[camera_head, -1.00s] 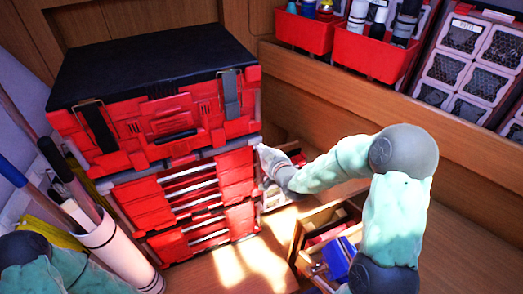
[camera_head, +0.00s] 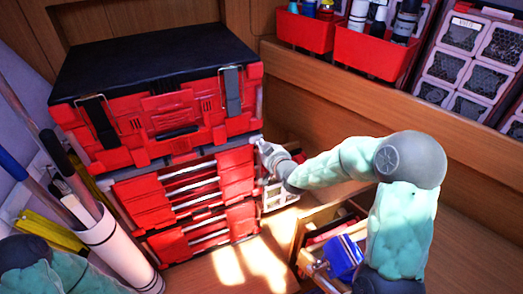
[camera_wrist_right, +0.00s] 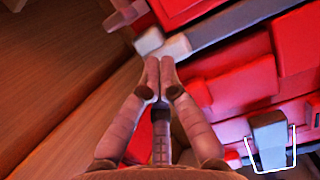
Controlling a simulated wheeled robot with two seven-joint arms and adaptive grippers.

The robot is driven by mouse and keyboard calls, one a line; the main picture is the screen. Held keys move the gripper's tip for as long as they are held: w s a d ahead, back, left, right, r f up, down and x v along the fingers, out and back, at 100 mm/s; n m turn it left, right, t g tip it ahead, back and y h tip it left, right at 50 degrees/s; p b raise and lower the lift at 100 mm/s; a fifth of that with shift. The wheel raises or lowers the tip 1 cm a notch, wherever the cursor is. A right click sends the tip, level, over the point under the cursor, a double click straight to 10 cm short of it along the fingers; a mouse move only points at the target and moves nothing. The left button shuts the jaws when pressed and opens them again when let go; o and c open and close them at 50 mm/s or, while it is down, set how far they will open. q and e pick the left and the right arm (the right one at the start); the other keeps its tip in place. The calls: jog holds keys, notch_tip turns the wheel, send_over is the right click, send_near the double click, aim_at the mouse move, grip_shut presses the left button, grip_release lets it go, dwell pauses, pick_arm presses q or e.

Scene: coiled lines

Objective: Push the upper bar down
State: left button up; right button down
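The red toolbox stack has a black-lidded upper case (camera_head: 170,110) above a drawer unit (camera_head: 200,200) with silver drawer bars. A grey bar (camera_head: 180,158) runs between case and drawers; I cannot tell for sure whether it is the upper bar. In the right wrist view a grey bar (camera_wrist_right: 240,22) with a pale end crosses the red front. My right gripper (camera_head: 264,148) is at the stack's right front corner. In the wrist view its fingertips (camera_wrist_right: 160,66) are together, empty, just by the pale end; contact is unclear. My left gripper is out of view.
A white tube (camera_head: 118,245) with long-handled tools stands left of the stack. A wooden box (camera_head: 300,235) with a blue item (camera_head: 343,258) lies under my right arm. Red bins (camera_head: 370,55) sit on the ledge behind.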

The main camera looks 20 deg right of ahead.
pick_arm(q)
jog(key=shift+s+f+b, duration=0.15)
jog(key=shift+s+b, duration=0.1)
jog(key=shift+b, duration=0.15)
pick_arm(e)
jog(key=r+v, duration=0.1)
jog(key=v, duration=0.9)
jog(key=shift+s+d, duration=0.1)
jog(key=shift+s, duration=0.05)
